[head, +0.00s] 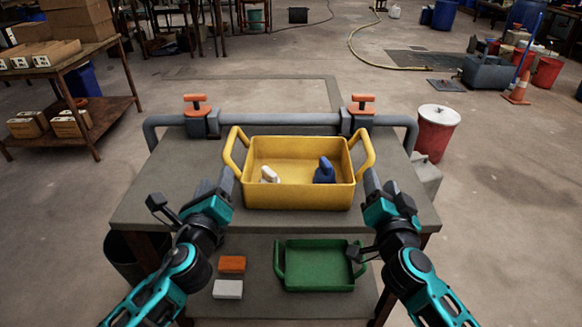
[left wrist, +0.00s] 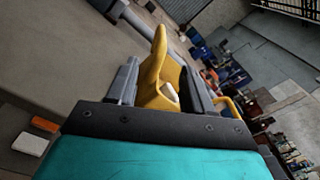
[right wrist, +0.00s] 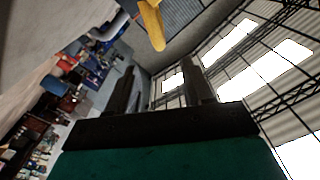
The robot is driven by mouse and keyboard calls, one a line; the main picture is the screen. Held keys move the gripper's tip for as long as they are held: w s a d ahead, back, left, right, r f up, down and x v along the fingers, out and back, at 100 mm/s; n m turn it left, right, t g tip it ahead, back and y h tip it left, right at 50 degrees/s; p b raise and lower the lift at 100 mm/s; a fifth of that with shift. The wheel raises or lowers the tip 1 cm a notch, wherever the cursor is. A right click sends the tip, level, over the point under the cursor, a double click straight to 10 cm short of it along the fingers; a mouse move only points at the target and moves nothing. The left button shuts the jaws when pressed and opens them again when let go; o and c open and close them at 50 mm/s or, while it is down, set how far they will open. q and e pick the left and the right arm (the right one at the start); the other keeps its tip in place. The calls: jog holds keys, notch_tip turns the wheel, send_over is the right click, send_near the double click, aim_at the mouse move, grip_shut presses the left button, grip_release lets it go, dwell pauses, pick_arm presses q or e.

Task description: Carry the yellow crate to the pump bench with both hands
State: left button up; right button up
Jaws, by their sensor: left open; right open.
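The yellow crate (head: 300,197) stands upright on the grey bench top, with a looped handle at its left and right ends. It holds a white bottle (head: 269,175) and a blue bottle (head: 324,172). My left gripper (head: 226,182) is open beside the crate's left end. In the left wrist view the crate's yellow handle (left wrist: 155,62) shows between and beyond the open fingers. My right gripper (head: 372,182) is open beside the right end. In the right wrist view a yellow handle (right wrist: 152,25) shows above the fingers, apart from them. I cannot tell which bench is the pump bench.
The bench top (head: 160,200) carries a grey pipe (head: 280,119) with two orange-handled valves along its back. A green tray (head: 318,268), an orange block (head: 232,264) and a white block (head: 228,289) are on the lower shelf. A red bucket (head: 435,135) stands right; a wooden table (head: 75,70) stands left.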

aim_at(228, 144)
pick_arm(q)
jog(key=shift+r, duration=0.1)
jog(key=w, duration=1.3)
pick_arm(e)
jog(key=w, duration=1.3)
pick_arm(q)
jog(key=shift+s, duration=0.1)
grip_shut()
pick_arm(e)
jog(key=shift+s, duration=0.1)
grip_shut()
jog(key=shift+r, duration=0.15)
